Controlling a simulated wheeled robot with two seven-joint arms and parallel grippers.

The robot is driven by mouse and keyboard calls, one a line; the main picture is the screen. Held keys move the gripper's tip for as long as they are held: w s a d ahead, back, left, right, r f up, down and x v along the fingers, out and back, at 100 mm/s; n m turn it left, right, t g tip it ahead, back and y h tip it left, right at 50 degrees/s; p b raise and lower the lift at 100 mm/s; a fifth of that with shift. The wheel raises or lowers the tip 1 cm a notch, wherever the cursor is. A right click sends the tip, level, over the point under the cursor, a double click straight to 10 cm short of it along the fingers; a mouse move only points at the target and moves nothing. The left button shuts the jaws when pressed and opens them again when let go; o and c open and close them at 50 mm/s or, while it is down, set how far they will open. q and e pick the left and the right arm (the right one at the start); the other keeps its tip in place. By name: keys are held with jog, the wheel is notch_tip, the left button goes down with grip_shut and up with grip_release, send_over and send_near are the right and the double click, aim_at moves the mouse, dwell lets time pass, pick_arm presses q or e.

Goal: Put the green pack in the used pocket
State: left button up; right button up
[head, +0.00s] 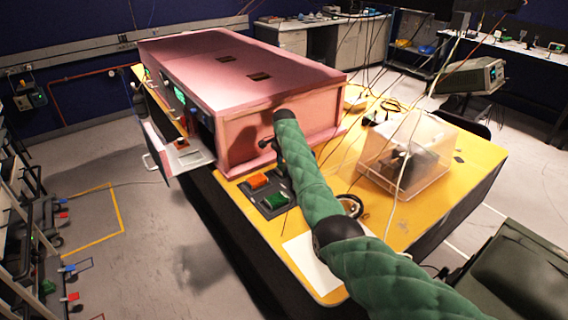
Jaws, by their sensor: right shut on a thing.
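The green pack (275,201) sits at the near pocket of a black holder (262,211) on the yellow table. An orange pack (258,181) sits in the pocket behind it. My right arm, in a green quilted sleeve, reaches in from the lower right. Its dark right gripper (283,186) points down beside the holder, partly hidden by my forearm, and is shut on the green pack. The fingertips are hard to make out. I cannot tell whether the pack is fully seated. My left gripper is not in view.
The pink foam enclosure (240,80) stands just behind the holder, with an open flap (160,155) at its left. A clear box (405,155) stands on the table at right. A white sheet (312,262) lies at the front. The floor at left is mostly clear.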

jog(key=shift+f, duration=0.1)
jog(key=shift+f, duration=0.15)
jog(key=o, duration=1)
